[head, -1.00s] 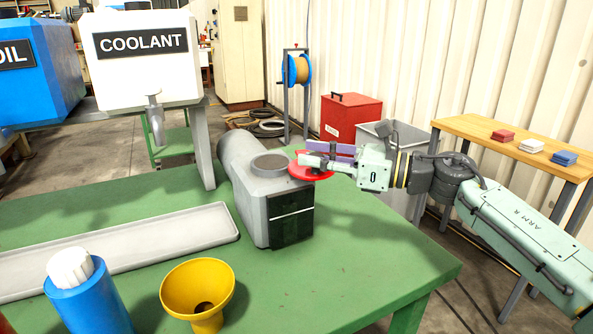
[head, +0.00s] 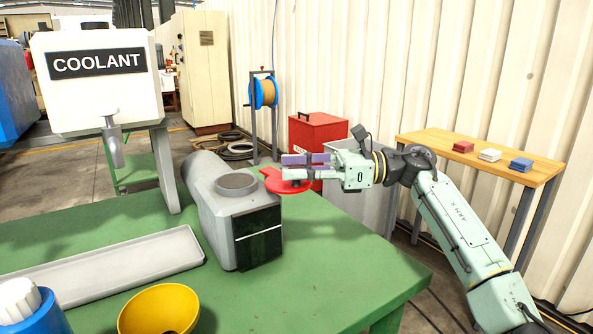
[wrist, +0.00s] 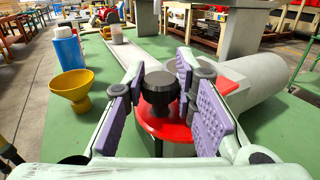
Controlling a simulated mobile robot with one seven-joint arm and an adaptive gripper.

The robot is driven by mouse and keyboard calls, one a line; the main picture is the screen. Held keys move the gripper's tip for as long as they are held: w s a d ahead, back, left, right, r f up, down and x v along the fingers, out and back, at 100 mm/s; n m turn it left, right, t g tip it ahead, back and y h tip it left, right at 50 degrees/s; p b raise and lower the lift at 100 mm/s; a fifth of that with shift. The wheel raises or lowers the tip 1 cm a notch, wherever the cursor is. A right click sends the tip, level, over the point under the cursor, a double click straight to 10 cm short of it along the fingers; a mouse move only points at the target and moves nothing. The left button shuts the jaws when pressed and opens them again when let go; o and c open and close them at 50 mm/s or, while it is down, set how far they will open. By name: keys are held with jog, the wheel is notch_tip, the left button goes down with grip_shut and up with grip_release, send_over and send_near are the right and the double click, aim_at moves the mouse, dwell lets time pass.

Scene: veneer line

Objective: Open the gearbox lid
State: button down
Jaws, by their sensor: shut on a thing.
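The grey gearbox (head: 222,222) stands on the green table, with a dark window on its front. Its round top opening (head: 237,182) is uncovered. The red lid (head: 289,184) is beside the opening, to its right, lying flat and level. A red tab reaches from it toward the gearbox; whether they are joined I cannot tell. In the wrist view the lid's black knob (wrist: 160,90) stands between the purple finger pads, above the red disc (wrist: 165,128). My gripper (head: 305,166) is shut on this knob. The gearbox body (wrist: 255,85) is at the right there.
A grey tray (head: 105,270) and a yellow funnel (head: 160,310) are on the table's left, with a blue bottle (head: 30,312). The white coolant tank (head: 97,90) stands behind. A red box (head: 318,140) is beyond the table. The table's front right is clear.

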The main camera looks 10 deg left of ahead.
jog(key=shift+r, duration=0.25)
jog(key=c, duration=1.6)
grip_release()
jog(key=shift+a, duration=0.15)
jog(key=o, duration=0.3)
jog(key=shift+f, duration=0.1)
jog(key=v, duration=1.2)
jog(key=shift+s, duration=0.1)
